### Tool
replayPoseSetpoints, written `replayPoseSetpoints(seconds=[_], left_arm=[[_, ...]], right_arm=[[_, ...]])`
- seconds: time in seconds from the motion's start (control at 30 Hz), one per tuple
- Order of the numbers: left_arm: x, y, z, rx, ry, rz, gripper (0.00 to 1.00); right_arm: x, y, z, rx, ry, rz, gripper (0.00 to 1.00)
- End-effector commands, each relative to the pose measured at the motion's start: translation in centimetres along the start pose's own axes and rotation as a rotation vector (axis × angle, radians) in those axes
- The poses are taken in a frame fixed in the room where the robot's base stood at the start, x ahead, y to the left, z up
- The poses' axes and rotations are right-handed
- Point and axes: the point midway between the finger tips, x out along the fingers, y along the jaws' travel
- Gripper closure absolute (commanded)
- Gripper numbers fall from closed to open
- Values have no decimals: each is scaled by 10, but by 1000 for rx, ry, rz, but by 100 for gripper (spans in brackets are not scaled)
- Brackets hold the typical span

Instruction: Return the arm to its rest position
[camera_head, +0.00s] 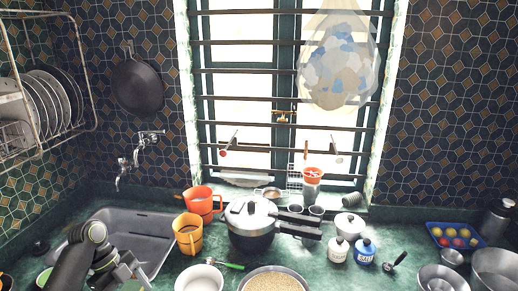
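My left arm comes in at the lower left, in front of the sink. Its gripper (134,274) is low in the view, over the counter edge beside the sink and left of a white bowl (199,278). The gripper is small and partly cut off by the bottom of the picture, so I cannot tell whether its fingers are open or shut. I see nothing clearly held in it. My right arm and gripper are not in view.
A sink (128,226) lies behind my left arm. An orange mug (188,240), a red mug (203,201) and a pressure cooker (250,231) stand right of it. A pan of grain (272,281) sits in front. Bowls (440,279) and a blue tray (433,231) are at right.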

Motion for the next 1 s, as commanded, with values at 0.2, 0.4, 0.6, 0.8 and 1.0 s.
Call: replayPoseSetpoints(seconds=[0.2, 0.4, 0.6, 0.8, 1.0], left_arm=[[35, 2, 16, -131, -6, -24, 24], [83, 8, 40, -322, -24, -59, 24], [149, 25, 71, -569, -57, -103, 24], [258, 74, 115, -937, -134, -170, 24], [381, 163, 149, -1319, -248, -278, 24]], right_arm=[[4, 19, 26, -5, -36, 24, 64], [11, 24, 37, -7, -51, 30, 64], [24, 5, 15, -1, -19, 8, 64], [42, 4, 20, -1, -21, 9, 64], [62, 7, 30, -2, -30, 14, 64]])
